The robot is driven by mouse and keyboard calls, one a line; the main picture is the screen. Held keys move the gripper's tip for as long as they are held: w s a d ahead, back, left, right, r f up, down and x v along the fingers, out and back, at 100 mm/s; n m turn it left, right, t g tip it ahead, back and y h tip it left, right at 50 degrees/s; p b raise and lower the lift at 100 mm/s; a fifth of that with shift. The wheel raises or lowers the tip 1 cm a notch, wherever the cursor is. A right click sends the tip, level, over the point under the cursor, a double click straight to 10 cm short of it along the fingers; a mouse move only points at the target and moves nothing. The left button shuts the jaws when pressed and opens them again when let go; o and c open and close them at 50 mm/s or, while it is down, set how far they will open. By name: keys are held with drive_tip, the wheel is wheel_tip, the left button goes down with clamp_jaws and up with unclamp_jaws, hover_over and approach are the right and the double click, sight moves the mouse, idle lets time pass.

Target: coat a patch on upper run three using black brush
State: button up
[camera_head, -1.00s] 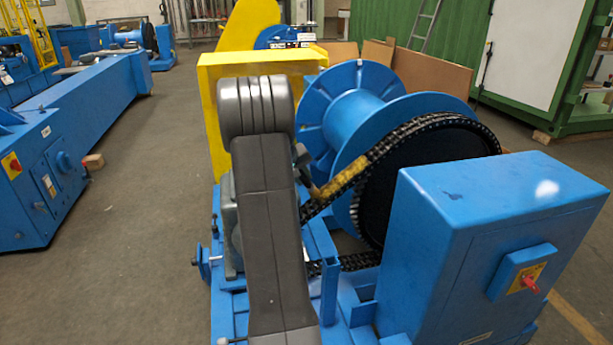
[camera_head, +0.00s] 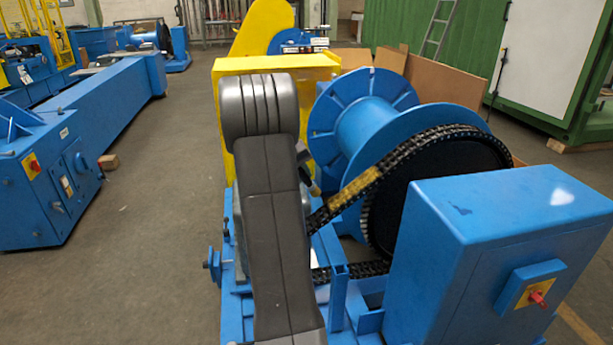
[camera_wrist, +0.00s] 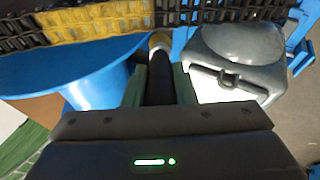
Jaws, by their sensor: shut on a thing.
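My gripper (camera_wrist: 160,82) is shut on the dark handle of a brush (camera_wrist: 160,75) in the wrist view. The brush's tan and pale tip shows just below the chain's edge in the picture; I cannot tell whether it touches. The chain's upper run (camera_wrist: 210,12) crosses the top of that view, with a yellow patch (camera_wrist: 95,22) left of the brush. In the head view the upper run (camera_head: 410,148) slopes down left from the big sprocket, and the yellow patch (camera_head: 356,189) lies on its slope. The brush (camera_head: 312,185) shows partly beside my arm, which hides most of my gripper.
A blue spool (camera_head: 365,125) stands behind the chain. A blue cabinet (camera_head: 500,230) with a red switch stands front right. A yellow guard (camera_head: 225,85) is behind my arm. A grey housing (camera_wrist: 240,60) is right of the brush. Open floor lies left.

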drive_tip(key=shift+a+r, duration=0.1)
drive_tip(key=shift+s+a+r+p, duration=0.2)
drive_tip(key=shift+a+r+p, duration=0.6)
drive_tip(key=shift+r, duration=0.35)
drive_tip(key=shift+f, duration=0.2)
